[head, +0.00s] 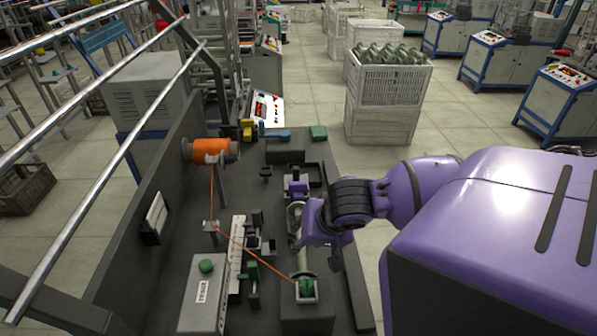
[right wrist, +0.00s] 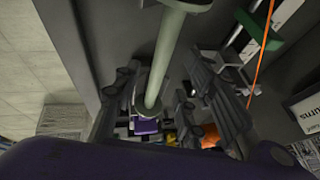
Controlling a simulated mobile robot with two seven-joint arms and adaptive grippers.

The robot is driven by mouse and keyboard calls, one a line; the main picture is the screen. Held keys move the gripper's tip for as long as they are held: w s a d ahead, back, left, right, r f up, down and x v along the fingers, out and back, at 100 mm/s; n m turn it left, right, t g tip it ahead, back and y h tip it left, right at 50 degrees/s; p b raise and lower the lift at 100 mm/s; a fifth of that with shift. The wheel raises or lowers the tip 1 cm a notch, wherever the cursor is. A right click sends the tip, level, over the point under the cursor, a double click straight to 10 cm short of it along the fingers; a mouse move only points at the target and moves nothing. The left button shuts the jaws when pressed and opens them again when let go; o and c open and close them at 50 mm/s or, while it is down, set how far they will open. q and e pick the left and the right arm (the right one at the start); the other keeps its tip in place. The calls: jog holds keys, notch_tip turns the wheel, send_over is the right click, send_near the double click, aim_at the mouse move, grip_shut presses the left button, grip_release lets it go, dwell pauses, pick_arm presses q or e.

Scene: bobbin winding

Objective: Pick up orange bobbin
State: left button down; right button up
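The orange bobbin (head: 208,149) lies on its side on a holder at the far left of the dark bench in the head view. An orange patch (right wrist: 210,136) low in the right wrist view may be part of it. An orange thread (head: 252,256) runs from it through a guide to a green piece (head: 306,287) at the bench front. My right gripper (head: 317,248) is over the bench's right part, well away from the bobbin. In the wrist view its fingers (right wrist: 163,92) stand apart on either side of a pale green rod (right wrist: 168,45). My left gripper is out of view.
A grey box with a green button (head: 206,266) stands at the front left of the bench. A purple fixture (head: 298,188) and small dark brackets fill its middle. Metal rails (head: 110,150) cross the left. Stacked white crates (head: 388,85) stand on the floor behind.

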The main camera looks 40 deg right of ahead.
jog(key=x, duration=0.4)
jog(key=shift+w+d+f+b, duration=0.1)
jog(key=shift+w+b, duration=0.2)
jog(key=shift+b, duration=0.1)
jog(key=shift+c, duration=0.3)
grip_shut()
